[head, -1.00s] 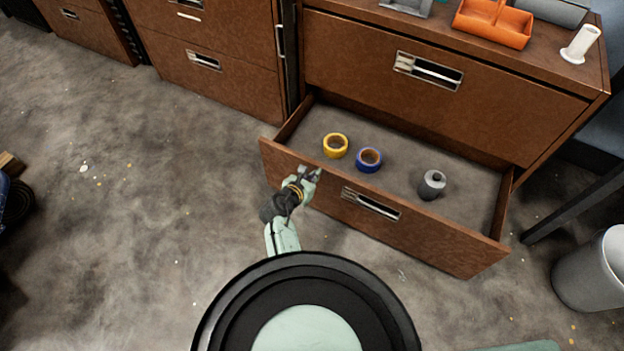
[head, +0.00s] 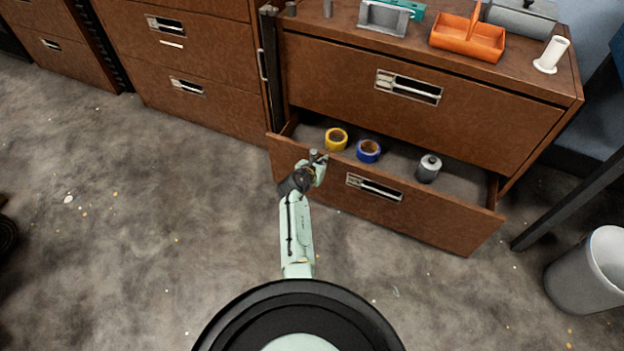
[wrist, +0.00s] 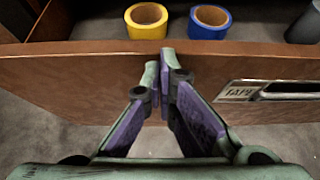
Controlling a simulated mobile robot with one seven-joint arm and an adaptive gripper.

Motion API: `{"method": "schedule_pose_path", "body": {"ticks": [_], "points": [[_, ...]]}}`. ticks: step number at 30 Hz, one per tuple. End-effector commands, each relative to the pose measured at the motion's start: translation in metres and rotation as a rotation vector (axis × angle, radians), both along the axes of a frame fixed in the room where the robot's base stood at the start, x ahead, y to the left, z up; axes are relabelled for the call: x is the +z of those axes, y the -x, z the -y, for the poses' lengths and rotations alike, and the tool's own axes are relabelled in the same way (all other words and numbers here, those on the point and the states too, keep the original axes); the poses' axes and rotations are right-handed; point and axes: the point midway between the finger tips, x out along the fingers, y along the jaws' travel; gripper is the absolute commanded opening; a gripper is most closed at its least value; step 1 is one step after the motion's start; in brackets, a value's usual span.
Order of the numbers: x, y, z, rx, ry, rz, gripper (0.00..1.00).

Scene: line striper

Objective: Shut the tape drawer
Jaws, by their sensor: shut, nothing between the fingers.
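The tape drawer (head: 430,215) is the bottom drawer of the brown cabinet and stands partly open. Its front shows a label reading TAPE and a metal handle (head: 374,187), also seen in the wrist view (wrist: 285,90). Inside lie a yellow tape roll (head: 336,139), a blue tape roll (head: 369,151) and a grey canister (head: 428,169). My gripper (head: 316,160) is shut and empty at the left part of the drawer front. In the wrist view its fingertips (wrist: 167,62) overlap the front's top edge, left of the handle; whether they touch is unclear.
The upper drawer (head: 420,85) is closed. An orange caddy (head: 468,40), a white spool (head: 551,55) and a grey tray (head: 384,18) stand on the cabinet top. A grey bin (head: 588,275) and a dark leg stand right. The floor left is clear.

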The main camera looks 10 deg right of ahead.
Motion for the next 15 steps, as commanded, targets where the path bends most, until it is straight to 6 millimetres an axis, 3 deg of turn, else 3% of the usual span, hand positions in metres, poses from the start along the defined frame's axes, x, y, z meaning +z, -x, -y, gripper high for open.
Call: {"method": "schedule_pose_path", "body": {"ticks": [6,15], "points": [[-0.004,-0.051,0.032,-0.001,0.001,0.002,0.00],[-0.005,-0.097,0.060,0.000,0.001,-0.001,0.00]]}}
